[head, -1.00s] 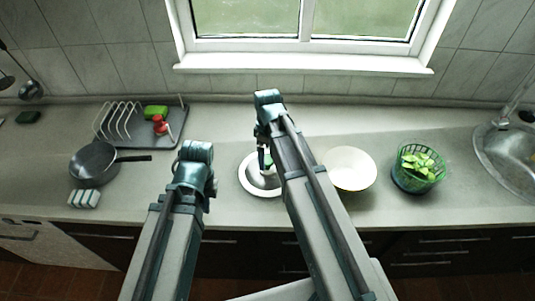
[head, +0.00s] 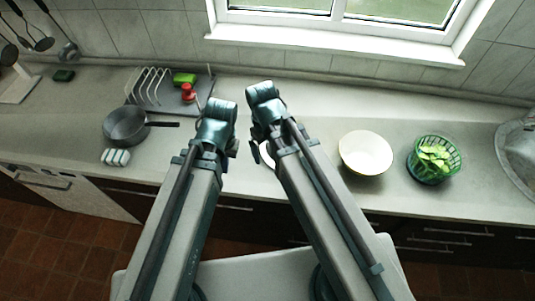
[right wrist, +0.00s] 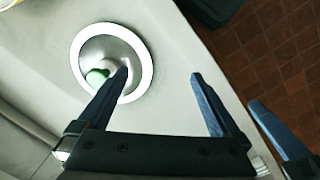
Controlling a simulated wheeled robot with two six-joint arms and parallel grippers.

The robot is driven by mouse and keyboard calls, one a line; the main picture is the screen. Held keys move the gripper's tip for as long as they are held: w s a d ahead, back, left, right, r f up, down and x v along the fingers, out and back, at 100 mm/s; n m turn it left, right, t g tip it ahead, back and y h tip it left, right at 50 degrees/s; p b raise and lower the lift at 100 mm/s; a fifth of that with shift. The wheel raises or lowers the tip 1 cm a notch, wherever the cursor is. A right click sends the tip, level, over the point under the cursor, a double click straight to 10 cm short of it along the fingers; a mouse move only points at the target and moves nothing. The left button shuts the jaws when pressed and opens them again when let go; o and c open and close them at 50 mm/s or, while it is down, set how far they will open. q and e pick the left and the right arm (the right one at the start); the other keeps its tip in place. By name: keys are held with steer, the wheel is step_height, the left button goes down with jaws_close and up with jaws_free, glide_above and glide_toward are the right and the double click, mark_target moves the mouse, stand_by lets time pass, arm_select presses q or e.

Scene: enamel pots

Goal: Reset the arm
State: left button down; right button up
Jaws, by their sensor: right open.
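My right arm reaches over the counter in the head view, and its gripper (right wrist: 160,77) is open and empty in the right wrist view. Below it in that view is a white-rimmed round dish (right wrist: 148,70) with a grey inside. A green and white item (right wrist: 97,76) sits in it. In the head view only a sliver of this dish (head: 266,155) shows behind my right arm. My left gripper (head: 232,148) hangs beside the right one, mostly hidden by its own wrist. A dark finger-like part shows at the right of the wrist view.
A cream bowl (head: 366,152) and a green basket of leaves (head: 434,159) stand right of my arms, before the sink (head: 520,150). A dark pan (head: 125,126), a striped sponge (head: 116,157) and a dish rack (head: 170,92) with a red bottle (head: 187,93) are on the left.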

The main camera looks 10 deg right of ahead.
steer(key=shift+m, duration=0.9)
steer(key=s, duration=0.1)
steer(key=s+a, duration=0.1)
steer(key=s, duration=0.1)
steer(key=shift+s+a, duration=0.4)
step_height(320, 180, down, 3)
steer(key=b, duration=0.3)
steer(key=shift+f, duration=0.2)
